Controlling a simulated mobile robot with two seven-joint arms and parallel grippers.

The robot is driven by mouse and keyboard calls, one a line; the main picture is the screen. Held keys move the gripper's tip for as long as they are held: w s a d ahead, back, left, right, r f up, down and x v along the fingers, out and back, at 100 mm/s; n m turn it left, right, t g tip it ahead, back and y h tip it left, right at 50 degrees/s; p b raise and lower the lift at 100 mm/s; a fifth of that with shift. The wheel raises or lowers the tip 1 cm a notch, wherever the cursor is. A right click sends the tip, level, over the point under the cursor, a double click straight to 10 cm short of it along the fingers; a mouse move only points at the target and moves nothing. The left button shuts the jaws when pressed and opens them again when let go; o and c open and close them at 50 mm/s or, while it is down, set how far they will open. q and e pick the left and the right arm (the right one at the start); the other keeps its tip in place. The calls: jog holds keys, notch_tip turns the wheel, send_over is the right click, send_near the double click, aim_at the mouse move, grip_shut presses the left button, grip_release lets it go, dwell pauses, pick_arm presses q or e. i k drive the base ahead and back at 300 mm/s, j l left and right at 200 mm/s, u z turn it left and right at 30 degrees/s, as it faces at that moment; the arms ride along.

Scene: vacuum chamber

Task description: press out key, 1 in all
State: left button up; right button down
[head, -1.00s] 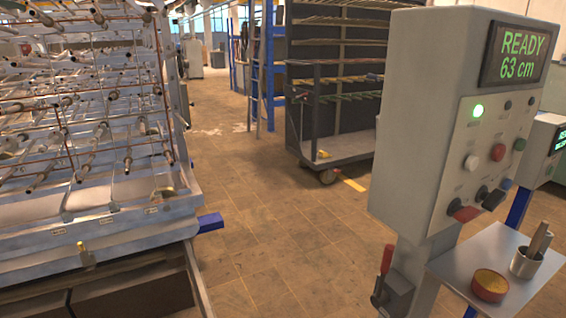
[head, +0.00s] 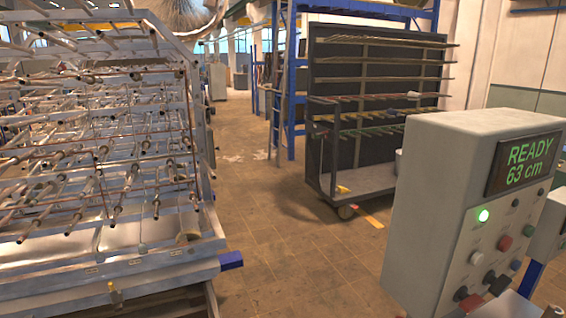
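A grey control box (head: 442,215) stands at the right in the head view. Its green display (head: 526,163) reads "READY 63 cm". Below it a green lamp (head: 483,216) is lit. The labels are too small to read, so I cannot tell which one is the out key. Neither of my grippers is in view.
A large metal rack with rods (head: 95,165) fills the left side, with a blue block (head: 231,260) at its corner. A dark wheeled cart (head: 345,183) stands behind the control box. The tiled floor (head: 280,240) between them is clear.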

aim_at(476, 259)
jog(key=z, duration=1.3)
